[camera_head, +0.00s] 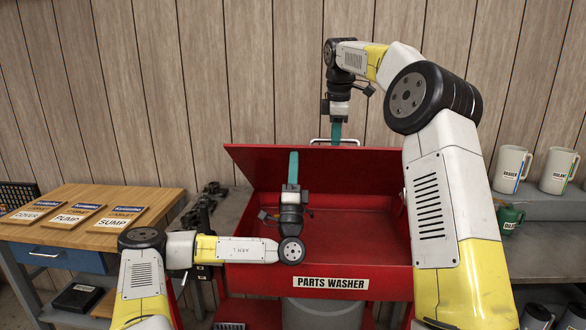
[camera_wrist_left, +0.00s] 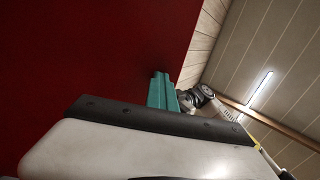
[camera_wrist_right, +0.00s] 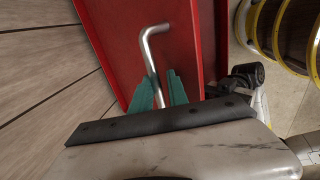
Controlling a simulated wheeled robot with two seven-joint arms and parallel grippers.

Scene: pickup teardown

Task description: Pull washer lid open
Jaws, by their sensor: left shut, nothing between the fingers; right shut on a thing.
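The red parts washer (camera_head: 347,278) stands in the middle of the head view with its lid (camera_head: 255,163) raised and tilted back. A bent metal handle (camera_head: 348,140) shows at the lid's top edge. My right gripper (camera_head: 337,134) reaches over from behind the edge, fingers down, and is shut on the handle; the right wrist view shows the handle rod (camera_wrist_right: 151,52) between the teal fingers (camera_wrist_right: 162,92). My left gripper (camera_head: 293,155) is shut and empty, pointing up in front of the lid. In the left wrist view its fingers (camera_wrist_left: 162,92) are together beside the red lid surface (camera_wrist_left: 80,60).
A wooden bench (camera_head: 150,200) with labelled boards stands at the left. A grey shelf (camera_head: 555,204) with white jugs (camera_head: 510,166) and a green can (camera_head: 509,220) stands at the right. A plank wall (camera_head: 250,70) is close behind the washer. The basin (camera_head: 350,245) looks mostly clear.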

